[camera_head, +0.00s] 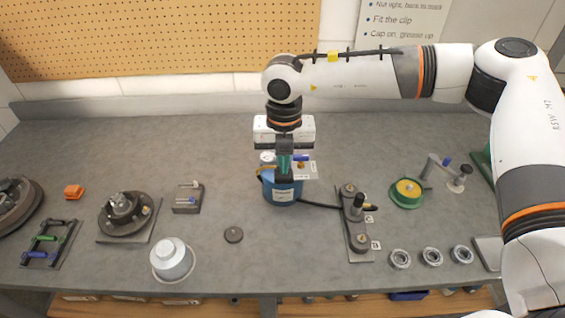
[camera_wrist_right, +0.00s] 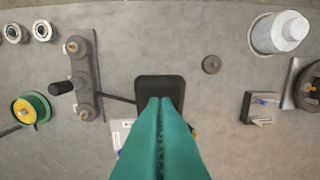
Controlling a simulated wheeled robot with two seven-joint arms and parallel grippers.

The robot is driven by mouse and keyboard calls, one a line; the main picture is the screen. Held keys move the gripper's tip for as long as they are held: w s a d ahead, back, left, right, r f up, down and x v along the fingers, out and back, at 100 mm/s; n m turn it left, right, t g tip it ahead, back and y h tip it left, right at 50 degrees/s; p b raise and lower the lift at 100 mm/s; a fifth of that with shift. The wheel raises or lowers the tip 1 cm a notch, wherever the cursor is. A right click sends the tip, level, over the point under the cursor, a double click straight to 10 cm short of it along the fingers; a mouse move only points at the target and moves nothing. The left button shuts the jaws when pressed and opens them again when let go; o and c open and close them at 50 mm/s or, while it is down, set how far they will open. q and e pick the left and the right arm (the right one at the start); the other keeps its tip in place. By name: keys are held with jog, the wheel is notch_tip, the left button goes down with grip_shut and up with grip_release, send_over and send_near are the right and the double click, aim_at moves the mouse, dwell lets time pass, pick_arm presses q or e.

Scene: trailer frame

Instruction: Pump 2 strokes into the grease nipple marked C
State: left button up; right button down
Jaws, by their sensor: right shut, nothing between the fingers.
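The blue grease pump canister (camera_head: 283,191) stands on the bench at centre. My right gripper (camera_head: 284,172) is directly above it, pointing down, shut and empty. In the right wrist view its teal fingertips (camera_wrist_right: 160,102) overlap the pump's black pad (camera_wrist_right: 159,88); I cannot tell whether they touch. A black hose (camera_head: 318,205) runs from the pump to the grey bar (camera_head: 359,230) with the nipples. A black upright coupler (camera_head: 358,203) sits at the bar's middle, also seen in the right wrist view (camera_wrist_right: 62,87). The small tags beside the nipples are too small to read surely. My left gripper is out of view.
A green-and-yellow wheel (camera_head: 407,191) and several bearing rings (camera_head: 431,257) are right of the bar. A grey cup (camera_head: 172,260), a dark disc (camera_head: 233,235) and a hub on a plate (camera_head: 126,213) are left of the pump. Bench between pump and disc is clear.

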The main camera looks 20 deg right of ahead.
aim_at(284, 177)
jog(key=shift+s+f+b, duration=0.2)
jog(key=shift+f+b, duration=0.1)
jog(key=shift+f, duration=0.4)
jog(key=shift+s+a+f+b, duration=0.1)
jog(key=shift+s+f+b, duration=0.1)
jog(key=shift+f+b, duration=0.9)
jog(key=shift+f+b, duration=1.15)
jog(key=shift+b, duration=0.05)
jog(key=shift+f, duration=0.1)
